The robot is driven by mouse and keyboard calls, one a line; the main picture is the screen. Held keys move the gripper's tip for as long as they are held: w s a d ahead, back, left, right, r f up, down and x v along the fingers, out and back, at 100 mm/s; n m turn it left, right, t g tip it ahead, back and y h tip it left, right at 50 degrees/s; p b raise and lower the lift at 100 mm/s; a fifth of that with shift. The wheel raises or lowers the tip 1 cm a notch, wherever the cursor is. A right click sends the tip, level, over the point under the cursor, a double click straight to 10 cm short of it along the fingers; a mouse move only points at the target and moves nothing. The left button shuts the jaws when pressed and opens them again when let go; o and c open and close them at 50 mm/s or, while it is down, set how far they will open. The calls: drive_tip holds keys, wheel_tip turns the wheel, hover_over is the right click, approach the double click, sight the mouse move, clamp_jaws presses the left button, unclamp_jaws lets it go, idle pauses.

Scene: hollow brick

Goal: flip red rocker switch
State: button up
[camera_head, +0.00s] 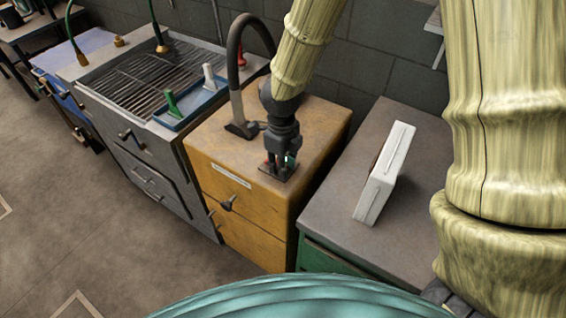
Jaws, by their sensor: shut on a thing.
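My gripper (279,170) points down at a small dark plate (273,174) near the front right corner of the wooden cabinet's top. A small bit of red, likely the red rocker switch (267,163), shows beside the left finger at the plate. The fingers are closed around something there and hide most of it. I cannot tell which way the rocker is tilted. A bit of green also shows by the right finger.
A dark curved hose (234,70) stands on the wooden cabinet (225,150) behind my gripper. A white case (385,175) stands on the grey counter (340,210) to the right. A blue tray (190,117) with a green and a white item lies on the grill unit at left.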

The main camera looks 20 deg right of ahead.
drive_tip(key=shift+w+a+r+g+h+p, duration=0.1)
drive_tip(key=shift+r+g+h+p, duration=0.3)
drive_tip(key=shift+p, duration=0.8)
drive_tip(key=g+h+p, duration=0.1)
drive_tip(key=p, duration=0.1)
drive_tip(key=g+p, duration=0.1)
drive_tip(key=p, duration=0.1)
drive_tip(key=shift+w+a+g+h+p, duration=0.2)
drive_tip(key=shift+w+g+h+p, duration=0.1)
drive_tip(key=shift+w+h+p, duration=0.1)
drive_tip(key=o, duration=1)
drive_tip(key=shift+f, duration=0.1)
drive_tip(key=v, duration=1.2)
drive_tip(key=shift+w, duration=0.1)
